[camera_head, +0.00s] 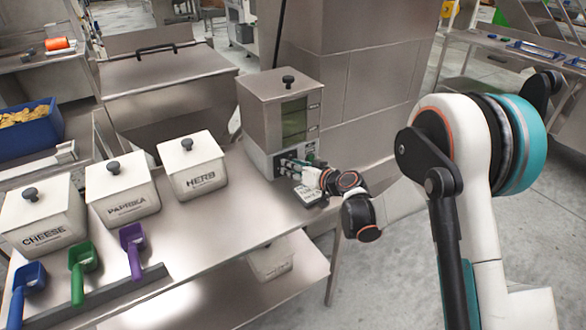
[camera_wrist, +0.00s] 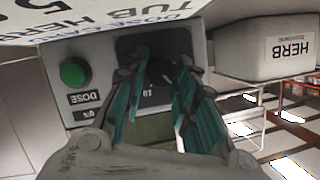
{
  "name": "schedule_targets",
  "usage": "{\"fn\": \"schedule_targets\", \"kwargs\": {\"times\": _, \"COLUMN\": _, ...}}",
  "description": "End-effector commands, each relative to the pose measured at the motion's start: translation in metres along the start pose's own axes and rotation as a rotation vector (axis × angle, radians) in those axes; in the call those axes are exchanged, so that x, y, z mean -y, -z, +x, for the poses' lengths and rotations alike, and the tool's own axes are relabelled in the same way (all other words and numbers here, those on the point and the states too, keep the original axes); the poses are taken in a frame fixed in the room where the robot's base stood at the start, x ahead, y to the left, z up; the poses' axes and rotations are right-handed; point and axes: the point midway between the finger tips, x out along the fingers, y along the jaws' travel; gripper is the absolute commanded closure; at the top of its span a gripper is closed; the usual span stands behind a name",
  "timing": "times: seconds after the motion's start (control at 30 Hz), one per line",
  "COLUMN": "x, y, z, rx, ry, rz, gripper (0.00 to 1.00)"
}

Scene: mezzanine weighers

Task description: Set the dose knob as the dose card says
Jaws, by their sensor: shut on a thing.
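The dosing machine (camera_head: 262,125) stands at the back right of the steel table, with a steel lid and a green-tinted window. My gripper (camera_head: 288,165) reaches its lower front panel. In the wrist view, upside down, my gripper (camera_wrist: 163,62) has its teal fingers on either side of the black dose knob (camera_wrist: 158,76), shut on it. The dark dial plate (camera_wrist: 127,45) behind it shows a "10"; the other marks and the pointer are hidden or unclear. The dose card (camera_wrist: 110,22) fills the top edge, partly cut off, reading "TUB HERB" and a "5".
A green DOSE button (camera_wrist: 73,73) sits beside the dial. White tubs marked HERB (camera_head: 200,183), PAPRIKA (camera_head: 125,210) and CHEESE (camera_head: 45,240) stand on the table. Blue (camera_head: 27,280), green (camera_head: 80,262) and purple (camera_head: 133,240) scoops lie in front. Bare tabletop lies before the HERB tub.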

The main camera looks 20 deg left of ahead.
Motion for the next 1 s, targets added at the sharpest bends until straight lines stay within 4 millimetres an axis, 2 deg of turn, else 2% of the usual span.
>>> {"fn": "schedule_targets", "kwargs": {"times": 0.2, "x": 0.000, "y": -0.001, "z": 0.000, "rx": 0.002, "ry": 0.000, "rz": -0.002, "gripper": 0.98}}
{"fn": "schedule_targets", "kwargs": {"times": 0.23, "x": 0.000, "y": -0.001, "z": 0.000, "rx": 0.002, "ry": 0.000, "rz": -0.002, "gripper": 0.67}}
{"fn": "schedule_targets", "kwargs": {"times": 0.3, "x": 0.000, "y": -0.001, "z": 0.000, "rx": 0.002, "ry": 0.000, "rz": -0.002, "gripper": 0.53}}
{"fn": "schedule_targets", "kwargs": {"times": 0.6, "x": 0.000, "y": 0.000, "z": 0.000, "rx": 0.001, "ry": -0.001, "rz": -0.002, "gripper": 0.53}}
{"fn": "schedule_targets", "kwargs": {"times": 0.73, "x": 0.000, "y": 0.000, "z": -0.006, "rx": 0.000, "ry": -0.001, "rz": -0.002, "gripper": 0.53}}
{"fn": "schedule_targets", "kwargs": {"times": 0.87, "x": -0.001, "y": 0.000, "z": -0.025, "rx": -0.001, "ry": -0.003, "rz": -0.001, "gripper": 0.53}}
{"fn": "schedule_targets", "kwargs": {"times": 1.0, "x": -0.001, "y": 0.000, "z": -0.054, "rx": 0.000, "ry": -0.003, "rz": -0.001, "gripper": 0.53}}
